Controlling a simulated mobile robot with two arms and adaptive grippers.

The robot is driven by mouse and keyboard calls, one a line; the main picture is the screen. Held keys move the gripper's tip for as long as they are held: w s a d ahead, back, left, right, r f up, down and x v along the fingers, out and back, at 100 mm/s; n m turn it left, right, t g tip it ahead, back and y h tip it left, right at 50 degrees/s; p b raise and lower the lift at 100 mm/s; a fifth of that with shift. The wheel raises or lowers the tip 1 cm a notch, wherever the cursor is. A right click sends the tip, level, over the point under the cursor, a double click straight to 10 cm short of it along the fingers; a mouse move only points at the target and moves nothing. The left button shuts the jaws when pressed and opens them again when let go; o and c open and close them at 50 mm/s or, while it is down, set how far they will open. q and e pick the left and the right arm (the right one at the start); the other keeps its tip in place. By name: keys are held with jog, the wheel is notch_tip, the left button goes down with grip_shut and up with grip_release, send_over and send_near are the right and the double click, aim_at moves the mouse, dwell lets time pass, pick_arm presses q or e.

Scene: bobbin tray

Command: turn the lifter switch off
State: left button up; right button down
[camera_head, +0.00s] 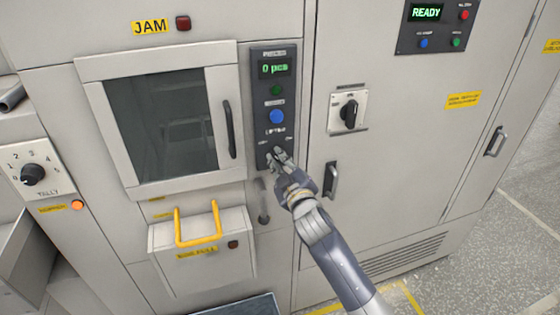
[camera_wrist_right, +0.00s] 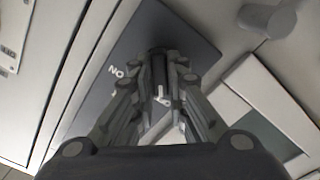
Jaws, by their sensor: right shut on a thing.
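The dark control panel (camera_head: 260,90) beside the window carries a green display, a green button, a blue button and, near its bottom, the lifter label (camera_head: 276,131). My right gripper (camera_head: 278,157) is at the panel's lower end, covering the lifter switch in the head view. In the right wrist view the switch (camera_wrist_right: 158,64) shows as a dark knob between the fingertips. The right gripper is shut on it. The switch's exact setting is hidden by the fingers. My left gripper is not in view.
A windowed door (camera_head: 160,120) with a dark handle (camera_head: 229,130) is left of the panel. A box with a yellow handle (camera_head: 198,240) sits below. A rotary switch (camera_head: 349,113) and a door handle (camera_head: 331,180) are to the right. The floor at right is clear.

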jog(key=c, duration=1.6)
grip_release()
jog(key=shift+w, duration=0.1)
jog(key=v, duration=1.2)
